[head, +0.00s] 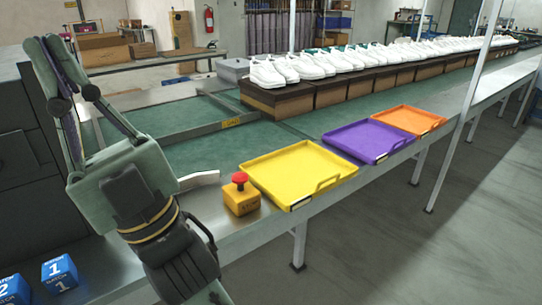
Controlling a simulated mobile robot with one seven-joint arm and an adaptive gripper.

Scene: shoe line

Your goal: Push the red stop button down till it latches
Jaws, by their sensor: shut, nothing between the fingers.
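The red stop button (239,178) is a mushroom head on top of a small yellow box (242,200) marked STOP. The box stands on the near metal edge of the line, left of the yellow tray. The red head stands up above the box; I cannot tell from this view whether it is latched. My gripper (46,44) is at the upper left, well apart from the button. Its fingers point up and left, tips together, shut and empty. My wrist is left of the box and hides part of the metal edge.
A yellow tray (270,194), a purple tray (371,159) and an orange tray (434,128) line the near edge. White shoes (322,62) stand on brown boxes (276,103) behind. Blue numbered blocks (60,272) lie at lower left. The green belt (207,157) is clear behind the button.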

